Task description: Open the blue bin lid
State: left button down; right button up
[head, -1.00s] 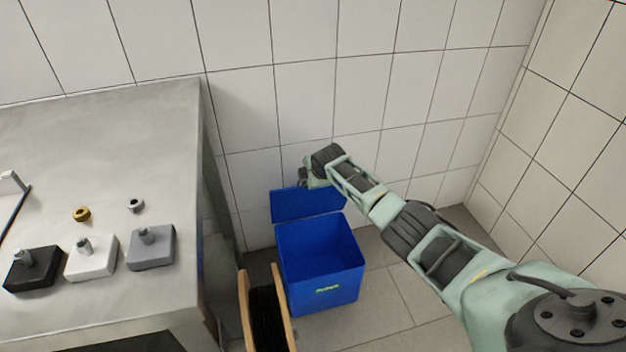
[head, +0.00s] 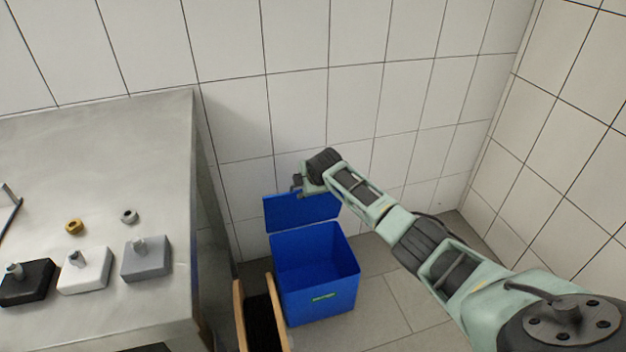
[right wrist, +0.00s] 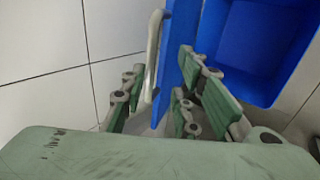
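The blue bin (head: 318,290) stands on the floor right of the bench with its mouth uncovered. Its blue lid (head: 300,212) stands raised at the back of the bin, near the tiled wall. My right gripper (head: 299,186) is at the lid's upper edge. In the right wrist view my right gripper (right wrist: 160,95) has its fingers apart, one on each side of the lid (right wrist: 180,65). I cannot tell whether a finger touches the lid. The open bin (right wrist: 262,45) shows on the right there. My left gripper is not in view.
A grey metal bench (head: 120,150) at left carries black, white and grey blocks, a brass ring (head: 74,227) and a grey ring (head: 129,216). A wooden-sided holder (head: 240,315) with dark contents stands beside the bin. Tiled walls close the corner behind.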

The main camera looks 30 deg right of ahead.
jog(key=v, duration=0.9)
jog(key=shift+r, duration=0.15)
